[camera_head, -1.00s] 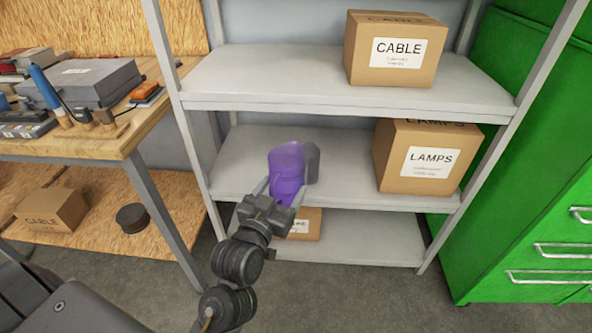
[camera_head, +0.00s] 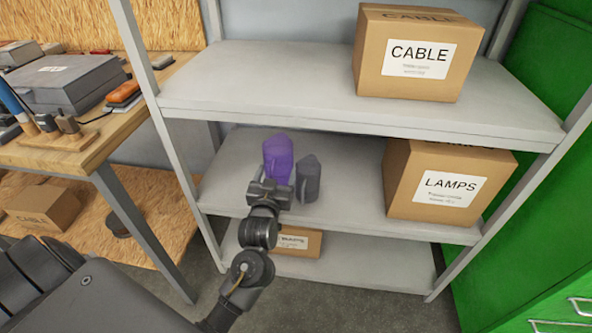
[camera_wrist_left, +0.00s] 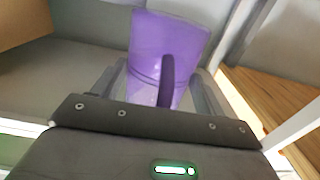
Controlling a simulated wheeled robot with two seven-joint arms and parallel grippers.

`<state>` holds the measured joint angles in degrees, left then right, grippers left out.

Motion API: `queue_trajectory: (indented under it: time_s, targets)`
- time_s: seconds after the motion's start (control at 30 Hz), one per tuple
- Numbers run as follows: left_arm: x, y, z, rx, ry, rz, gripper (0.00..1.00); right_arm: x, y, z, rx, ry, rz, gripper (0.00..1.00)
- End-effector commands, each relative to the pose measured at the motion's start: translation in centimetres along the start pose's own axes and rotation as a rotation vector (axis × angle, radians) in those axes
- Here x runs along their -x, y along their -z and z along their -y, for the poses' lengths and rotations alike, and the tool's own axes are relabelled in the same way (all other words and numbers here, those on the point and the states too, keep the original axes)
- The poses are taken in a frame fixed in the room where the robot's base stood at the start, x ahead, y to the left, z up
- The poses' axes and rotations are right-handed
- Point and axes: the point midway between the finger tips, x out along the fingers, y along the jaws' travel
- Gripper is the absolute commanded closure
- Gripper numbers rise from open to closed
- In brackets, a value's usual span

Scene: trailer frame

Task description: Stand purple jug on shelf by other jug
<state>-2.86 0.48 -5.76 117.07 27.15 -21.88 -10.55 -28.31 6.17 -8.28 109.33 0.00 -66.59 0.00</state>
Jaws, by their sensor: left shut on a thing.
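The purple jug (camera_head: 278,155) is at the middle shelf (camera_head: 226,178), and it also shows in the left wrist view (camera_wrist_left: 168,50), with its handle toward the gripper. My left gripper (camera_head: 272,185) is shut on it from the front; the fingers stand on both sides of the jug in the wrist view (camera_wrist_left: 158,88). The jug looks close to upright. Whether its base touches the shelf cannot be told, as the gripper hides it. The other jug (camera_head: 309,180), dark grey, stands on the same shelf just to the right of the purple one, with a small gap. My right gripper is not in view.
A LAMPS box (camera_head: 447,187) stands right on the middle shelf, a CABLE box (camera_head: 411,52) on the upper shelf (camera_head: 260,85). Left are a shelf post (camera_head: 150,85) and a workbench (camera_head: 75,150). A small box (camera_head: 296,242) sits on the bottom shelf.

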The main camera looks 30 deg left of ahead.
Motion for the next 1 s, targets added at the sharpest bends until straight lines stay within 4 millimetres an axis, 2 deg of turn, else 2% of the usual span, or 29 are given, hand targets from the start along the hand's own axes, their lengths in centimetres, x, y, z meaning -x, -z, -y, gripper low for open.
queue_trajectory:
  time_s: [0.17,0.43,0.53,0.7,1.0]
  targets:
    - [-1.6,-1.1,1.7,-0.007,0.001,-0.001,0.52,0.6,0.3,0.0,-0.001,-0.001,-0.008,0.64]
    - [-6.7,-4.3,6.7,-0.007,0.002,-0.001,0.52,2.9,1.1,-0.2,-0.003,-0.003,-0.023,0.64]
    - [-7.8,-6.5,7.8,-0.005,0.002,0.001,0.52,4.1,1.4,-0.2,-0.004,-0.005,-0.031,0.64]
    - [-9.1,-8.7,9.0,-0.003,0.0,0.0,0.52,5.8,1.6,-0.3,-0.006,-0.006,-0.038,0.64]
    - [-9.7,-9.6,9.6,-0.001,0.0,-0.001,0.52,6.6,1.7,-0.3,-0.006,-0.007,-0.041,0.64]
